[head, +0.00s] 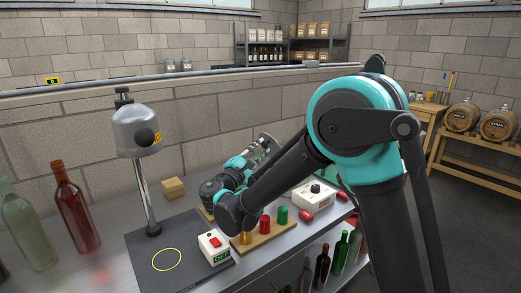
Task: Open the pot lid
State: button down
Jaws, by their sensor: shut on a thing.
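My gripper (256,154) is at the far end of my arm, raised above the back of the steel bench. It is small here and partly covered by my own arm links. It is shut on a thin grey, round-edged piece (268,139) that looks like the pot lid, tilted steeply and clear of the bench. No pot can be made out; my arm hides much of the bench below and behind the gripper. A white box with a black knob (313,197) stands right of my forearm.
A wooden block (265,236) holds yellow, red and green pieces in front of my arm. A red-switch box (214,247) and a domed grey device on a post (136,130) stand on the dark mat (152,272). Bottles (75,208) stand at left. Red cylinders (306,216) lie near the box.

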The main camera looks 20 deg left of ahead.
jog(key=c, duration=1.3)
grip_release()
jog(key=shift+o, duration=0.2)
jog(key=v, duration=1.2)
jog(key=shift+f, duration=0.1)
